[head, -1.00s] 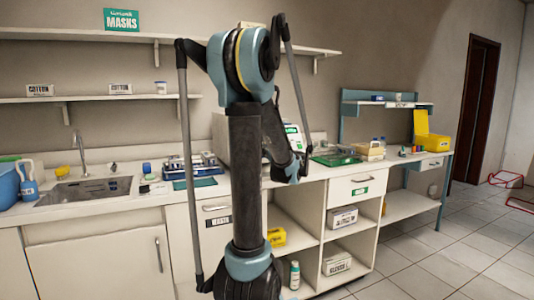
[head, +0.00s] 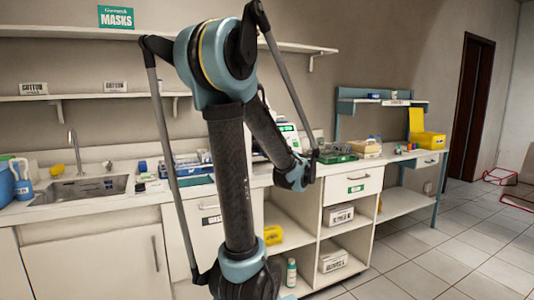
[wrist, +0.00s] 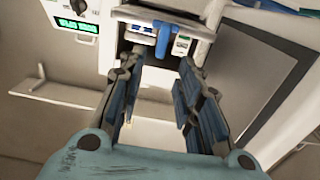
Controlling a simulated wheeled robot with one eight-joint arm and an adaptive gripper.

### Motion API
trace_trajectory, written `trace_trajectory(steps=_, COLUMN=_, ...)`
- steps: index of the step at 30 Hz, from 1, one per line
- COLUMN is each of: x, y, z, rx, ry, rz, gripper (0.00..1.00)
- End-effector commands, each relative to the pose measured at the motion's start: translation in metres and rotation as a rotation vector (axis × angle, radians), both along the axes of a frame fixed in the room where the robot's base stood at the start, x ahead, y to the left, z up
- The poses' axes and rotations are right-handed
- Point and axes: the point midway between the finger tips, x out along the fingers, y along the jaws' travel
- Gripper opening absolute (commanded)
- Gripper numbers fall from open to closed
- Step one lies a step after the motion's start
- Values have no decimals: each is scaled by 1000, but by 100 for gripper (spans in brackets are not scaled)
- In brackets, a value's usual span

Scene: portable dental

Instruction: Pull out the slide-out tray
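In the wrist view, a white machine has a recessed front with a pale ledge and a blue tab-like handle (wrist: 163,38), which looks like the slide-out tray's pull. My gripper (wrist: 160,65) is open, with its two blue-and-dark fingers apart. The handle lies just beyond the fingertips, between them in the picture. Nothing is visibly gripped, and I cannot tell whether a finger touches the machine. In the head view, the white machine (head: 289,137) stands on the counter, mostly behind my arm, and its tray and my fingers cannot be made out.
A green tray (head: 338,157) stands on the counter right of the machine. A blue rack (head: 190,170) is to its left, with a sink (head: 85,188) farther left. Open shelves hold boxes and a bottle (head: 291,272) below.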

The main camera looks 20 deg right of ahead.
Motion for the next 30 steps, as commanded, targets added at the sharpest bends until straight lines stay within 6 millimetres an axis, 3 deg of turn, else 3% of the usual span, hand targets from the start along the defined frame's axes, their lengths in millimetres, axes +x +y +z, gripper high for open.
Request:
trace_trajectory(steps=10, x=-28, y=-1, z=0, rx=0, ry=0, rz=-1, gripper=32)
trace_trajectory(steps=30, x=-30, y=-1, z=0, rx=0, ry=0, rz=0, gripper=32)
